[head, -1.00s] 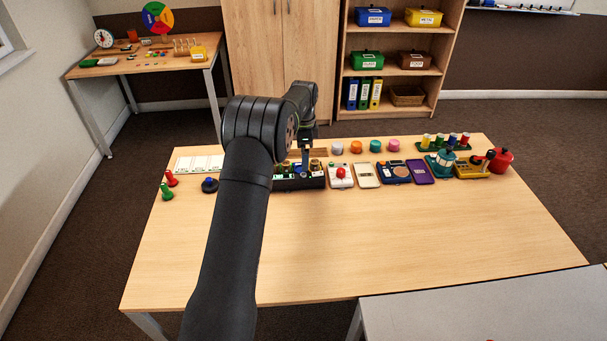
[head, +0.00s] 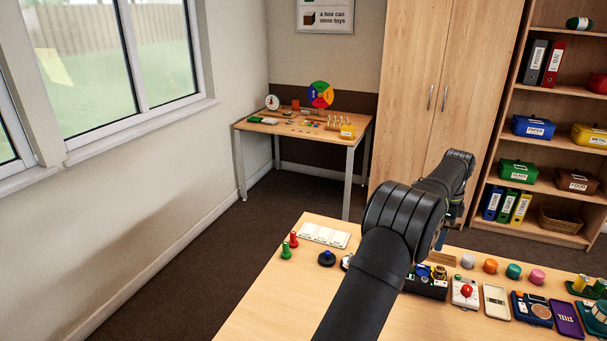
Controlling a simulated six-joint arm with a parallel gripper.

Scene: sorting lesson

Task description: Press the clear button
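A white box with a red domed button (head: 466,291) stands on the wooden table, right of my arm. A low dark blue domed object (head: 326,258) sits left of my arm; it may be a button. No label reading "clear" can be made out, so I cannot tell which button is the clear one. A black case (head: 428,288) with small round parts stands beside the red-button box and is partly covered by my arm. My gripper (head: 440,240) is mostly hidden behind my arm, above the black case's far side. Its fingers cannot be made out.
Red and green pegs (head: 287,249) and a white card strip (head: 325,235) lie at the table's left. A cream device (head: 496,301), a blue device (head: 531,308) and a purple case (head: 566,318) stand to the right. Coloured knobs (head: 513,271) line the back.

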